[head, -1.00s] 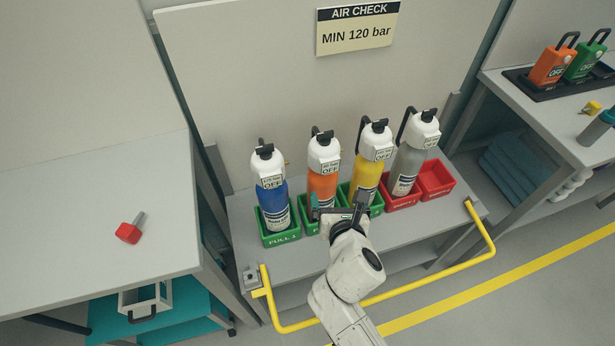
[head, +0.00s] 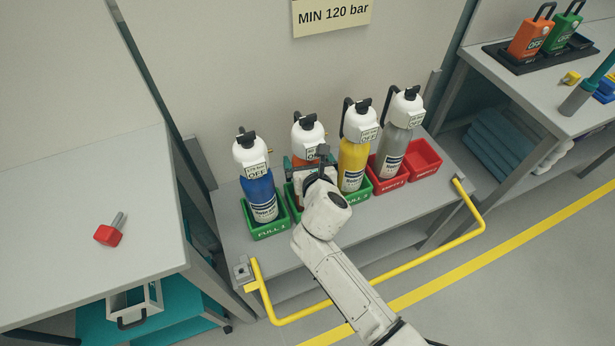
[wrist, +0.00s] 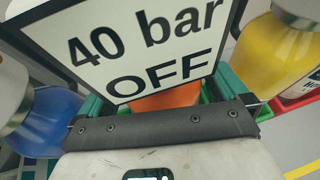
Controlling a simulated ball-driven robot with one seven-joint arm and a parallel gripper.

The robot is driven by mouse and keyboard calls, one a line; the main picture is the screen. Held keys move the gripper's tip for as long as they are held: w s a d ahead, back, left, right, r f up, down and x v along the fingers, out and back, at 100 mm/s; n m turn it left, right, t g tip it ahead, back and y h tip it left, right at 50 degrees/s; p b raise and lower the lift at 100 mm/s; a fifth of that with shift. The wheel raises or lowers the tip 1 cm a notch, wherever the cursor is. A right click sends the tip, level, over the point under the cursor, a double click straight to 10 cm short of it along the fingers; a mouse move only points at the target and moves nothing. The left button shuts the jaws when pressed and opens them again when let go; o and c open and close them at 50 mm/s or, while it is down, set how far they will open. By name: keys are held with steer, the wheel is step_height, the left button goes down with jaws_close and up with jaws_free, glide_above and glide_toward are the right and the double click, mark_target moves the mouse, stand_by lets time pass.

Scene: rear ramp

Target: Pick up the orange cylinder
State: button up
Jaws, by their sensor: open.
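The orange cylinder (head: 307,134) stands upright in a green bin, second from the left in the row. Its white head shows, and my gripper hides most of its orange body. In the wrist view its orange body (wrist: 166,98) shows between my teal fingers, below a large tag (wrist: 135,45) reading "40 bar OFF". My gripper (head: 312,166) is open at the front of this cylinder, with a finger on either side; contact cannot be told.
The blue cylinder (head: 260,194) stands close on the left and the yellow cylinder (head: 353,165) close on the right. A grey cylinder (head: 393,150) sits in a red bin beside an empty red bin (head: 424,158). A yellow rail (head: 370,302) runs along the bench front.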

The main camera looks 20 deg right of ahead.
steer(key=shift+w+f, duration=0.1)
steer(key=shift+w, duration=0.15)
steer(key=shift+c, duration=0.3)
steer(key=c, duration=1.7)
steer(key=shift+w+r, duration=0.1)
steer(key=shift+r, duration=0.2)
